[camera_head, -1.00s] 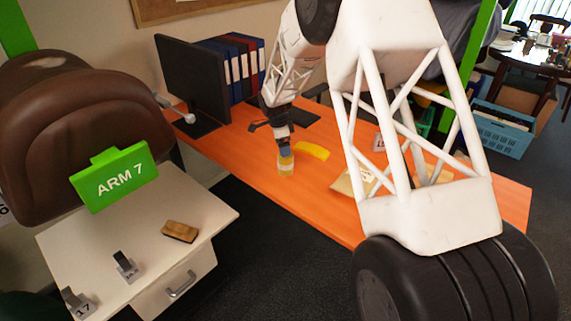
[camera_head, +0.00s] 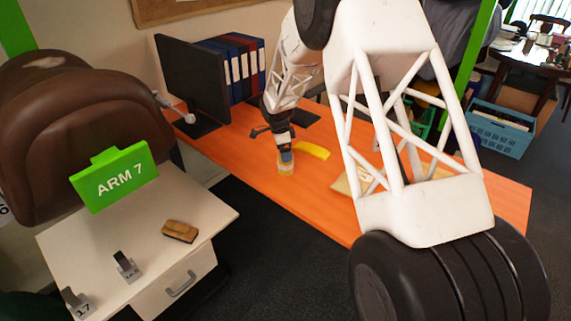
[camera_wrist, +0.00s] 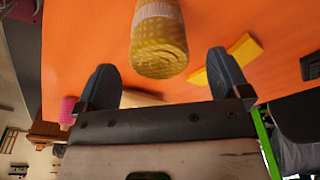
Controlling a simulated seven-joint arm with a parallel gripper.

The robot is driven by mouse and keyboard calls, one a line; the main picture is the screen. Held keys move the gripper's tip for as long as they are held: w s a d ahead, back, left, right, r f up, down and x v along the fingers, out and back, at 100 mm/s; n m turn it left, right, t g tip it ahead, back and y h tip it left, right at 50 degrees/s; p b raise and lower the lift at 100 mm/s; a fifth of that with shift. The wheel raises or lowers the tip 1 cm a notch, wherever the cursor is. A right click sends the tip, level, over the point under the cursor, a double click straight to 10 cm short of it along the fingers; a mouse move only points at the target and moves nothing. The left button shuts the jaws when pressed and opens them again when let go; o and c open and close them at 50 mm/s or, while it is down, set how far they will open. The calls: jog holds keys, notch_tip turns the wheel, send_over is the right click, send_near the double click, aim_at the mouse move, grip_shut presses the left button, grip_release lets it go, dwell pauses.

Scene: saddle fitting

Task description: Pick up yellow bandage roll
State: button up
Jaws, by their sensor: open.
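The yellow bandage roll (camera_wrist: 159,45) stands out in the wrist view, just beyond and between my two fingertips, with its textured end facing the camera. In the head view the roll (camera_head: 286,169) is on the orange desk near its front edge, directly below my gripper (camera_head: 285,150). In the wrist view my gripper (camera_wrist: 162,82) is open, one dark finger on each side of the roll's line. I see no finger touching the roll. In the head view the fingers are small and partly merge with the roll's top.
A flat yellow object (camera_head: 312,150) lies on the orange desk (camera_head: 250,165) to the roll's right; it also shows in the wrist view (camera_wrist: 235,56). A monitor (camera_head: 192,80) and several binders (camera_head: 235,65) stand behind. A beige packet (camera_head: 352,183) lies farther right.

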jog(key=shift+f, duration=0.15)
jog(key=shift+d+f, duration=0.2)
jog(key=shift+f, duration=1)
jog(key=shift+d+f, duration=0.2)
jog(key=shift+f, duration=1)
jog(key=c, duration=1)
jog(key=shift+r, duration=0.1)
jog(key=shift+r, duration=0.8)
jog(key=shift+s+r, duration=0.15)
jog(key=shift+r, duration=0.8)
jog(key=s, duration=0.5)
jog(key=s+d+r, duration=0.1)
jog(key=s, duration=0.9)
jog(key=shift+s+d+r, duration=0.15)
jog(key=shift+s+d, duration=0.15)
jog(key=shift+d, duration=0.1)
